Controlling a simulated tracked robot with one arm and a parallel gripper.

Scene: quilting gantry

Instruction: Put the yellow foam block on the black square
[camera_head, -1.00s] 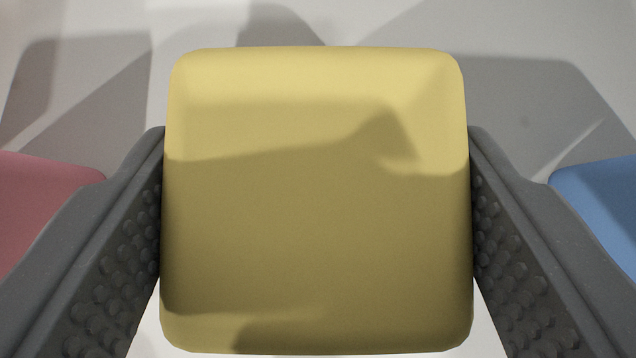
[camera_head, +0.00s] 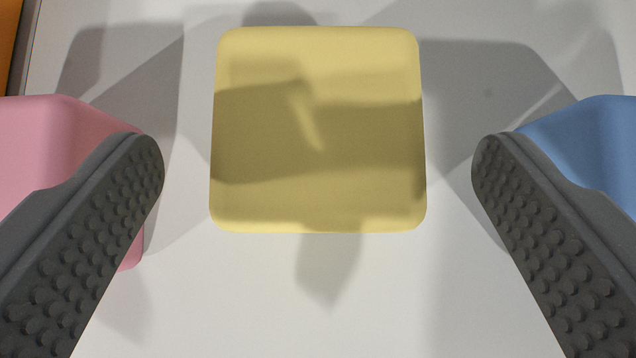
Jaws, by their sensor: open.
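The yellow foam block (camera_head: 318,130) sits on a pale surface in the upper middle of the view, with shadows across its top. My gripper (camera_head: 318,170) is open, with one dark, studded finger to the left of the block and one to the right. Clear gaps show between the block and both fingers, so it is not held. No black square shows in this view.
A pink block (camera_head: 60,140) stands at the left, partly behind the left finger. A blue block (camera_head: 590,145) stands at the right, partly behind the right finger. An orange edge (camera_head: 8,40) shows at the top left. The pale surface (camera_head: 400,300) in front is clear.

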